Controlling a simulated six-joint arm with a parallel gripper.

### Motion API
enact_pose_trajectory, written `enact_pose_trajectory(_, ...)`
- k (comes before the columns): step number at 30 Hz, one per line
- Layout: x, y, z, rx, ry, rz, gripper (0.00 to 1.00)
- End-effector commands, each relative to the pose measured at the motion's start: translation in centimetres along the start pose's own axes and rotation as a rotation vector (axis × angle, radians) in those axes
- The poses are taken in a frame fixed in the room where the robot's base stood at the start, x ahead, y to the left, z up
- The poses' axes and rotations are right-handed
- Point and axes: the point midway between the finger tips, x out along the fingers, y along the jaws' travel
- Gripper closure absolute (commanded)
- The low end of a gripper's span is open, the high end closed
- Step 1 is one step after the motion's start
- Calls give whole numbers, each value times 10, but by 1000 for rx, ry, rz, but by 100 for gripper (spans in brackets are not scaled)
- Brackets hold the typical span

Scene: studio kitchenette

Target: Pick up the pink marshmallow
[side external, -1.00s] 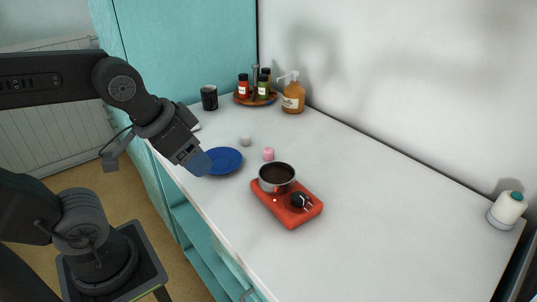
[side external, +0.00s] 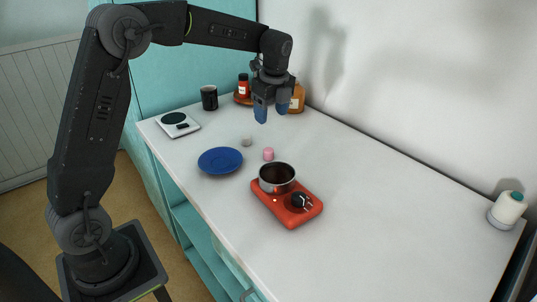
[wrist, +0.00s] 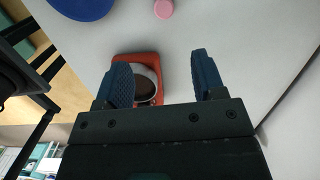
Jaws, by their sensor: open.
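The pink marshmallow (side external: 268,154) stands on the white counter between the blue plate and the pot. It also shows at the top edge of the wrist view (wrist: 163,8), beyond my fingertips. My gripper (side external: 271,113) is open and empty, with blue fingers pointing down. It is raised above the counter, and in the side view it appears above the marshmallow. In the wrist view the two fingers (wrist: 163,72) are spread wide with nothing held between them. A white marshmallow-like piece (side external: 247,141) stands a little left of the pink one.
A dark-filled pot (side external: 276,177) sits on a red burner (side external: 298,214) close to the marshmallow. A blue plate (side external: 220,161) lies to the left. A scale (side external: 175,123), black cup (side external: 209,97) and bottles (side external: 243,84) stand farther back. The right counter is mostly clear.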

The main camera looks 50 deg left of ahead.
Motion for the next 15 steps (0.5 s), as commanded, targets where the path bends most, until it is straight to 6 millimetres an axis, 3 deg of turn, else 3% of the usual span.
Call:
enact_pose_trajectory(5,19,-4,2,33,-1,13,37)
enact_pose_trajectory(15,80,-3,3,31,-1,12,37)
